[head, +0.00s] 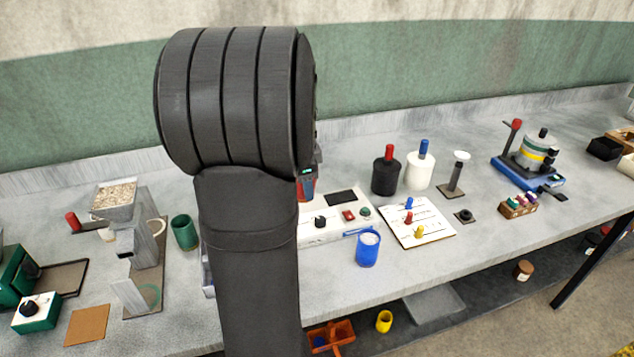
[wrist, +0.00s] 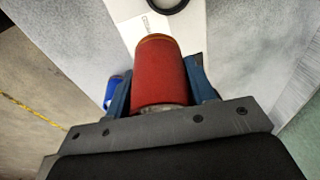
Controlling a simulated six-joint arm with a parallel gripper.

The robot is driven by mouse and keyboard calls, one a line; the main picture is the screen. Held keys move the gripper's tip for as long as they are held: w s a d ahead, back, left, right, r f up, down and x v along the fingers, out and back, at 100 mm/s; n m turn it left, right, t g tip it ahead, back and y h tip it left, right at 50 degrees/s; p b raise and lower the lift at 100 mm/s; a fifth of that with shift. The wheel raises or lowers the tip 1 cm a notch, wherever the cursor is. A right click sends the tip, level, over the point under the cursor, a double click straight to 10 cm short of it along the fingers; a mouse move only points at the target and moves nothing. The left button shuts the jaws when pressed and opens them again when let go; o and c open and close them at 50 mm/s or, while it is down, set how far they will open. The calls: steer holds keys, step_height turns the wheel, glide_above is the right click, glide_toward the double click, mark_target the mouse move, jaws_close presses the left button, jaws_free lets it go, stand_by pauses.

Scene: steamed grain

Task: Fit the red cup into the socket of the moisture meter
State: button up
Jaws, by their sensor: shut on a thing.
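My gripper (wrist: 156,70) has blue fingers on either side of the red cup (wrist: 160,88) and is shut on it. In the head view my arm hides most of the gripper, and only a bit of the red cup (head: 307,188) shows beside it. The moisture meter (head: 318,237) is a white box with a dark display, a black knob and red and green buttons. Its left part is hidden behind my arm. In the wrist view a dark ring on a white surface (wrist: 131,12) is cut by the top edge, beyond the cup; it looks like the socket.
A blue cup (head: 367,252) stands near the bench's front edge, right of the meter. A white board with coloured pegs (head: 440,231) and black and white bottles (head: 386,175) are further right. A green cup (head: 184,233) and a metal stand (head: 150,262) are left of my arm.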

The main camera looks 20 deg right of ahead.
steer(key=shift+w+a+f+n+h, duration=0.2)
steer(key=shift+w+a+f+n, duration=0.4)
steer(key=shift+w+a+f, duration=0.4)
steer(key=shift+w+a+f+n+h, duration=0.2)
steer(key=shift+w+a+f+n, duration=0.55)
steer(key=shift+f, duration=0.5)
steer(key=shift+w+a+f+n+h, duration=0.2)
steer(key=shift+w+a+f+n, duration=0.25)
steer(key=shift+w+a+f, duration=0.45)
steer(key=shift+s+f, duration=0.2)
steer(key=shift+f, duration=1.3)
steer(key=o, duration=1.5)
steer(key=shift+o, duration=0.2)
steer(key=d+v, duration=0.1)
steer(key=v, duration=0.6)
steer(key=shift+w+d, duration=0.2)
steer(key=shift+w, duration=0.15)
steer(key=shift+r, duration=0.1)
